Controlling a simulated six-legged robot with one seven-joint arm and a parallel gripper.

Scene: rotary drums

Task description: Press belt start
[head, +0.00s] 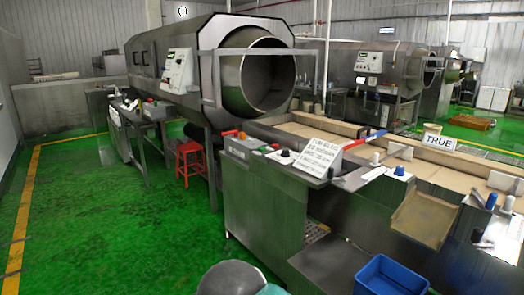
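A metal control box (241,152) stands at the near end of the conveyor belt, in the middle of the head view. Small buttons sit on its top, among them an orange one (230,132), a red one (242,135) and a dark knob (285,153). Their labels are too small to read, so I cannot tell which one is belt start. The tan belt bed (310,132) runs to the right behind the box. My gripper is not in view. A grey rounded part at the bottom edge seems to be mine, and nothing touches the buttons.
A large steel drum (258,82) opens above the belt. A white lettered sign (312,158) leans beside the buttons. A red stool (189,162) stands left of the box. A blue bin (392,275) sits at the front right. The green floor (110,230) at left is clear.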

